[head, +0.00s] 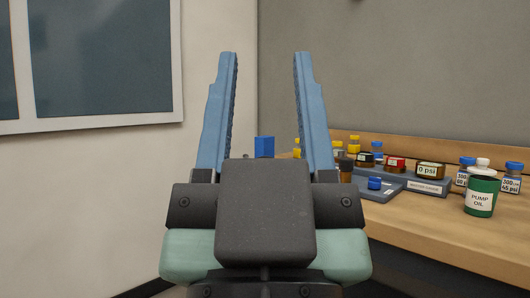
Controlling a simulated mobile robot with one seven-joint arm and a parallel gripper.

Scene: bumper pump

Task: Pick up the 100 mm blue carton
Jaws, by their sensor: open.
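My gripper (265,56) is open, its two blue fingers pointing up and away from the camera, with nothing held between them. A blue box-shaped carton (264,146) shows in the gap between the fingers, beyond the dark gripper body, which hides its lower part. Its size cannot be read, and I cannot tell how far the fingers are from it. A smaller blue block (375,183) sits on a grey tray (388,193) to the right of the gripper.
A wooden bench (440,226) runs along the right wall. On it are a labelled grey rack (428,188) with several small jars, blue-capped bottles (512,178) and a green pump oil can (482,194). A framed dark panel (95,58) is on the left wall.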

